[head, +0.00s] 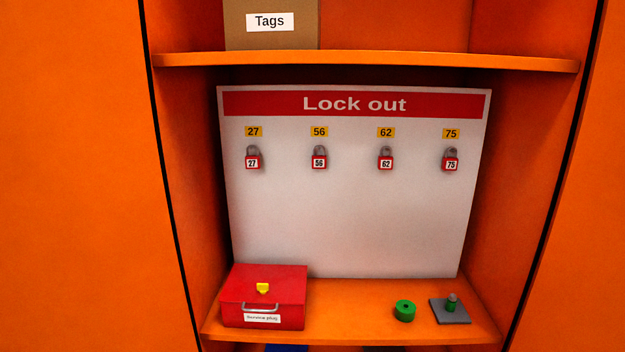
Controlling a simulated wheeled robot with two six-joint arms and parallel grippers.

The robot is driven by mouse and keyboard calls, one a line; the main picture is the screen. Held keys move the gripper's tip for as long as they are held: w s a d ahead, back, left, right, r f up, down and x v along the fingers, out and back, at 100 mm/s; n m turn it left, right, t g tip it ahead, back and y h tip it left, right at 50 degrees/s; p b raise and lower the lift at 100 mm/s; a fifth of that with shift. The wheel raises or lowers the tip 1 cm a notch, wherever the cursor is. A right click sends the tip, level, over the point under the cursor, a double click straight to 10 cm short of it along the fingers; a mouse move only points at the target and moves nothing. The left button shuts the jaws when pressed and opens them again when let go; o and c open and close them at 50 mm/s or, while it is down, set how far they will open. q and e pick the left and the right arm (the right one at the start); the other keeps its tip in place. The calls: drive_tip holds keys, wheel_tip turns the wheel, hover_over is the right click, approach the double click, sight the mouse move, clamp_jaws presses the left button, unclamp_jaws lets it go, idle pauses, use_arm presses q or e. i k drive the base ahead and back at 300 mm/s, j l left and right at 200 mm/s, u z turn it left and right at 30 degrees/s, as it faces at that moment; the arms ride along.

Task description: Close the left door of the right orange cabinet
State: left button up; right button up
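An orange cabinet stands open in front of me, and I look straight into its shelves (365,62). Its left door (65,180) fills the left side of the head view as a flat orange panel, with a dark line along its inner edge. The door's handle and outer edge are out of view. Another orange panel, the right door (585,230), shows at the right edge. I cannot tell from this view whether this is the right-hand cabinet. Neither of my grippers is in view.
A cardboard "Tags" box (270,38) stands above.

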sight(89, 259)
drive_tip(key=k, duration=0.85)
drive_tip(key=k+z, duration=0.15)
drive_tip(key=z, duration=0.3)
drive_tip(key=k+z, duration=0.1)
drive_tip(key=z, duration=0.3)
drive_tip(key=k+l+z, duration=0.1)
drive_tip(key=z, duration=0.35)
drive_tip(key=j, duration=0.65)
drive_tip(key=k+j+z, duration=0.15)
drive_tip(key=j, duration=1.1)
drive_tip(key=k+j+z, duration=0.1)
drive_tip(key=j, duration=0.5)
drive_tip(key=k+j, duration=0.1)
drive_tip(key=j, duration=0.65)
drive_tip(key=k+j, duration=0.1)
drive_tip(key=j, duration=0.65)
drive_tip(key=k+j, duration=0.1)
drive_tip(key=j, duration=0.65)
drive_tip(key=k+j, duration=0.3)
drive_tip(key=j, duration=0.2)
